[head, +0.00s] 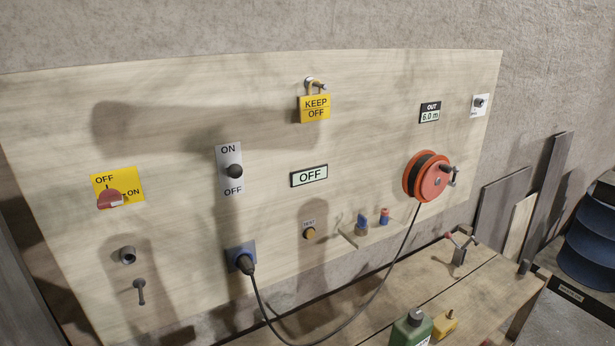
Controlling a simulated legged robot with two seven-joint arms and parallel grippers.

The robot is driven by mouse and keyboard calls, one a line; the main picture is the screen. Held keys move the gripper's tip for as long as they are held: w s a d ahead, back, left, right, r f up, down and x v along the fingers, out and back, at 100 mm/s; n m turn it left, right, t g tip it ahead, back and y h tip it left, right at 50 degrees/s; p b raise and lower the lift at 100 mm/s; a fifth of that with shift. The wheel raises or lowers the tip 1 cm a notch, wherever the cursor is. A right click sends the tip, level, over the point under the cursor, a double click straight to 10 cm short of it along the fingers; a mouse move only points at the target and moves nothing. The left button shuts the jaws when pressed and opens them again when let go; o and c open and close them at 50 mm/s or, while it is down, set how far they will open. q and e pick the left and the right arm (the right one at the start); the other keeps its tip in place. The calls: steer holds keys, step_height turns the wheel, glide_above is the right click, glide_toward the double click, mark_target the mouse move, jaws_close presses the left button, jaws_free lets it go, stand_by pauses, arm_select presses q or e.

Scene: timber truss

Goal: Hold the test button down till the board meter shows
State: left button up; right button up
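The test button (309,233) is a small round yellow-orange knob under a small "TEST" label, low in the middle of the pale wooden board (380,85). Nothing touches it. The board meter (309,176) is a small framed plate above the button and reads "OFF". Neither of my grippers shows in the head view; only soft arm-like shadows fall on the board.
A small shelf (372,238) juts out right of the button. A workbench (400,290) below carries a green container (411,329) and a yellow item (445,322).

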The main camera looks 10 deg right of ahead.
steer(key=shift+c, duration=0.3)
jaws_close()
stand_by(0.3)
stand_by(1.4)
